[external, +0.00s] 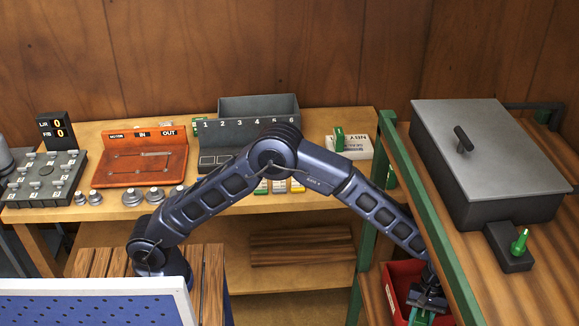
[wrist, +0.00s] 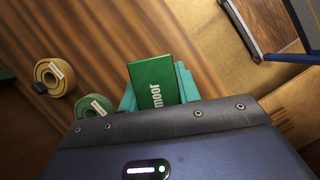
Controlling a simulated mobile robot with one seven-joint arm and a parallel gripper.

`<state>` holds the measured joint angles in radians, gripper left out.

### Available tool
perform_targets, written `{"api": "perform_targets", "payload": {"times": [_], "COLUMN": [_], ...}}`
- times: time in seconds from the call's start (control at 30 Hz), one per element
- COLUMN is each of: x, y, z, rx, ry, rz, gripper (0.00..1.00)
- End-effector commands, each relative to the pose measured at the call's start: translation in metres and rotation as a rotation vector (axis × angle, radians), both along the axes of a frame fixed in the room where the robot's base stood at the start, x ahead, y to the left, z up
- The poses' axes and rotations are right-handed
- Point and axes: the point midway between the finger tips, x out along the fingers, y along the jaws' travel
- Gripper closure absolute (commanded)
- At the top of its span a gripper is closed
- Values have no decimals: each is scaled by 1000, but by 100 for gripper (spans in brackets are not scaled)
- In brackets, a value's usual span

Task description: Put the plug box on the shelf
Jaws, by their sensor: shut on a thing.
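A green box with white lettering (wrist: 153,80), which looks like the plug box, sits between the teal fingers of my gripper (wrist: 158,92) in the wrist view. The fingers are shut on its sides, and my wrist housing hides its lower part. In the external view my gripper (external: 424,311) is low at the bottom right, at the red bin (external: 398,275); I cannot tell whether it is inside or above it. A green-framed wooden shelf unit (external: 475,245) stands at the right. A lower wooden shelf (external: 300,283) runs under the workbench.
In the wrist view a tan roll (wrist: 41,70) and a green roll (wrist: 82,109) lie on wood left of the box. A grey lidded case (external: 480,150) stands on the right unit, with a green-handled plug (external: 520,241) in front. A green post (external: 430,210) rises beside my forearm.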

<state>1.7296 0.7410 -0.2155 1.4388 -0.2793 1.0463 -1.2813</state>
Motion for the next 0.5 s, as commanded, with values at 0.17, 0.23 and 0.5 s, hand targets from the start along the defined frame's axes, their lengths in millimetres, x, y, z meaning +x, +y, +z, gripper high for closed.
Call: {"api": "perform_targets", "payload": {"times": [0.17, 0.23, 0.5], "x": [-4, 2, 27], "y": [-53, -78, -154], "z": [-23, -23, -21], "rx": [3, 4, 5], "ry": [3, 3, 2], "rz": [139, 203, 408], "gripper": [95, 95, 95]}}
